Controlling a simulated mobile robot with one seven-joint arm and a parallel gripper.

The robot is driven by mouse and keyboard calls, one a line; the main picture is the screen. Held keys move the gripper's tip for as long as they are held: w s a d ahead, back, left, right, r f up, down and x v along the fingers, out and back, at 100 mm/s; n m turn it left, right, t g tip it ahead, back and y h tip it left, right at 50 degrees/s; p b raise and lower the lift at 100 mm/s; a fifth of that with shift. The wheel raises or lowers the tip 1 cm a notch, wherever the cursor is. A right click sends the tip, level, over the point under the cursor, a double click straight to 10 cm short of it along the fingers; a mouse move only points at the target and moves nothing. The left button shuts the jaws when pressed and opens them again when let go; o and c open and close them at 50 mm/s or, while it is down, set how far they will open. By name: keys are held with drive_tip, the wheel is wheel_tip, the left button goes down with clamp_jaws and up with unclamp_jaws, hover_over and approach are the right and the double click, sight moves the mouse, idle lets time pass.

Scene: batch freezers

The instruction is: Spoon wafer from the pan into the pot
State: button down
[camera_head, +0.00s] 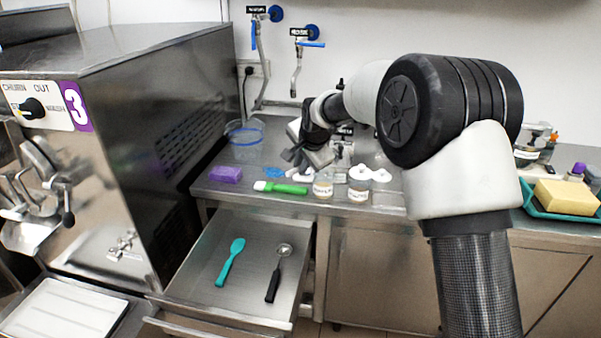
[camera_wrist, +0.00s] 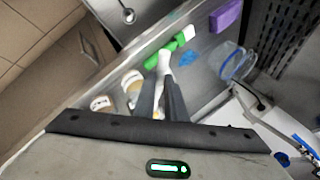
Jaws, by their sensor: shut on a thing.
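My gripper (camera_head: 297,160) is over the steel counter, fingers pointing down. In the wrist view my gripper (camera_wrist: 164,82) is shut on a white utensil (camera_wrist: 164,60), whose pale end shows past the fingertips. Its exact shape is unclear. It seems to be the white piece (camera_head: 295,172) below the fingers in the head view. A clear container with a blue rim (camera_head: 246,140) stands behind and left of my gripper. Two small labelled jars, one (camera_head: 323,189) and another (camera_head: 359,190), stand to the right. I cannot make out the wafer, or which vessels are the pan and pot.
A green tool with a white end (camera_head: 285,188) and a purple sponge (camera_head: 226,174) lie on the counter. The open drawer below holds a teal spoon (camera_head: 230,262) and a metal scoop (camera_head: 279,272). A large machine (camera_head: 130,130) bounds the left; a teal tray (camera_head: 535,212) sits right.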

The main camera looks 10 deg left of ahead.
drive_tip(key=shift+d+f+t+y+b, duration=0.15)
drive_tip(key=shift+f+t+y+b, duration=0.15)
drive_tip(key=shift+b, duration=0.5)
drive_tip(key=shift+s+f+b, duration=0.15)
drive_tip(key=shift+b, duration=1.1)
drive_tip(key=b, duration=0.2)
drive_tip(key=t+y+b, duration=0.1)
drive_tip(key=b, duration=0.2)
drive_tip(key=shift+s+d+f, duration=0.1)
drive_tip(key=shift+d+f, duration=0.05)
drive_tip(key=shift+d, duration=0.1)
drive_tip(key=b, duration=0.3)
drive_tip(key=t+y+b, duration=0.1)
drive_tip(key=b, duration=0.3)
drive_tip(key=y+b, duration=0.1)
drive_tip(key=b, duration=0.2)
drive_tip(key=shift+s+d+f+m+t+b, duration=0.2)
drive_tip(key=shift+d+f+m+t+b, duration=0.05)
drive_tip(key=shift+f+m+t+b, duration=0.15)
drive_tip(key=t+y, duration=0.2)
drive_tip(key=f+m+t+y+b, duration=0.1)
drive_tip(key=shift+s+d+f, duration=0.1)
drive_tip(key=shift+s+d, duration=0.1)
drive_tip(key=shift+d, duration=0.05)
